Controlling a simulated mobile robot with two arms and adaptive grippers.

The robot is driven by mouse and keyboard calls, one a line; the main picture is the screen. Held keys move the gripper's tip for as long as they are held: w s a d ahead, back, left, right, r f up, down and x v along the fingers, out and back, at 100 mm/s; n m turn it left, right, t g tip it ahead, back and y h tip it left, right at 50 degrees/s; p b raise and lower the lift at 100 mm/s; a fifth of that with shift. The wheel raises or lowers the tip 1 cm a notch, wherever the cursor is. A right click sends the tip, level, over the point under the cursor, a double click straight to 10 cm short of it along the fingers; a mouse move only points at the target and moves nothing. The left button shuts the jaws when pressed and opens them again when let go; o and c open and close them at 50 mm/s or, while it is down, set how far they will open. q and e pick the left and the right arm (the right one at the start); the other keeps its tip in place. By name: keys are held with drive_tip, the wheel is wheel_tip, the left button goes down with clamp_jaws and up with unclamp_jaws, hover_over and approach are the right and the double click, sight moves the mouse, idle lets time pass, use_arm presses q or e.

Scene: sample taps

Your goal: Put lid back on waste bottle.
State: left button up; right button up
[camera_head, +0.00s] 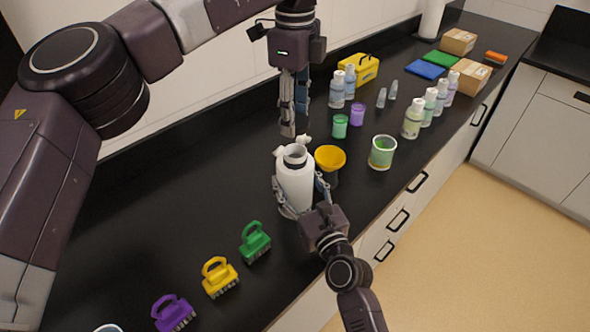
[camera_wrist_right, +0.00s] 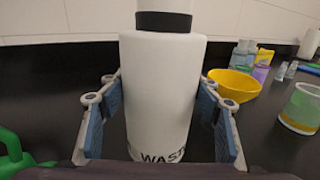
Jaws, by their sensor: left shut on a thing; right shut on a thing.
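The white waste bottle (camera_head: 294,185) stands upright on the black counter. Its label shows "WAST" in the right wrist view (camera_wrist_right: 160,90), with a black ring around the neck. My right gripper (camera_head: 302,197) is shut on the bottle's body, one finger on each side. My left gripper (camera_head: 290,131) points down just above and behind the bottle mouth, its fingers close together. A small whitish piece, which looks like the lid (camera_head: 304,139), shows at its fingertips; the fingers partly hide it. I cannot tell whether it touches the bottle.
A yellow funnel (camera_head: 330,158) stands right beside the bottle. A green-filled beaker (camera_head: 382,152), small cups and several sample bottles (camera_head: 413,118) stand further right. Green (camera_head: 255,241), yellow (camera_head: 220,277) and purple (camera_head: 173,313) brushes lie along the front. The counter left of the bottle is clear.

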use_arm(q)
drive_tip(key=shift+f, duration=2.25)
drive_tip(key=shift+f, duration=0.9)
drive_tip(key=shift+f, duration=0.6)
